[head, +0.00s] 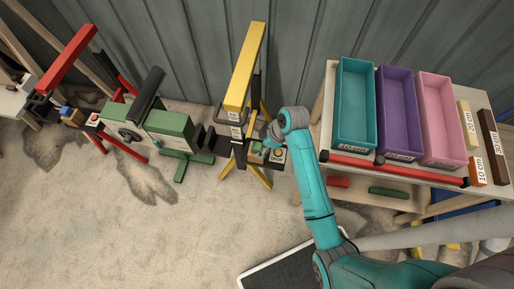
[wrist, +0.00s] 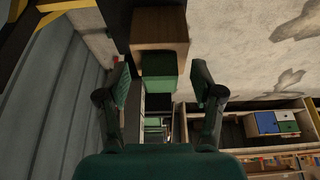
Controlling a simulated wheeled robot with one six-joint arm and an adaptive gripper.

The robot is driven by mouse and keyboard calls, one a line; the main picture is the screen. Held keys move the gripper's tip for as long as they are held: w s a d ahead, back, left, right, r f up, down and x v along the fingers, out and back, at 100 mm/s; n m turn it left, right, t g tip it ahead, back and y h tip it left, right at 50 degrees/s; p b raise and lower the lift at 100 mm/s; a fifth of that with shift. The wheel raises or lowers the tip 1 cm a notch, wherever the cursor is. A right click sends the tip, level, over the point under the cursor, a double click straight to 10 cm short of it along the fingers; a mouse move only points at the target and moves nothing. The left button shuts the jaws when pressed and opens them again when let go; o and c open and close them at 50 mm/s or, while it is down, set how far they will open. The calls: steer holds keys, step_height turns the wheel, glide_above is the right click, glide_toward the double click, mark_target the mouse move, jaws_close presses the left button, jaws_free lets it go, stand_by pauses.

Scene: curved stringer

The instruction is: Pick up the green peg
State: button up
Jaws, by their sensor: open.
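The green peg (wrist: 158,68) shows in the wrist view as a square-ended green block standing out from a wooden block (wrist: 160,27). My gripper (wrist: 160,92) is open, with one dark green finger on each side of the peg and a visible gap at both sides. In the head view my gripper (head: 268,147) is at the yellow stand (head: 244,70), close to its control box. There a small green patch (head: 256,148), which looks like the peg, shows beside the fingers; most of that spot is hidden by my gripper.
A green machine (head: 168,124) and a red stand (head: 68,60) are to the left. A table at right holds teal (head: 356,147), purple (head: 398,152) and pink (head: 440,158) bins and length blocks. Red and green bars lie on its lower shelf.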

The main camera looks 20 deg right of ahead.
steer(key=c, duration=1.2)
steer(key=shift+o, duration=0.2)
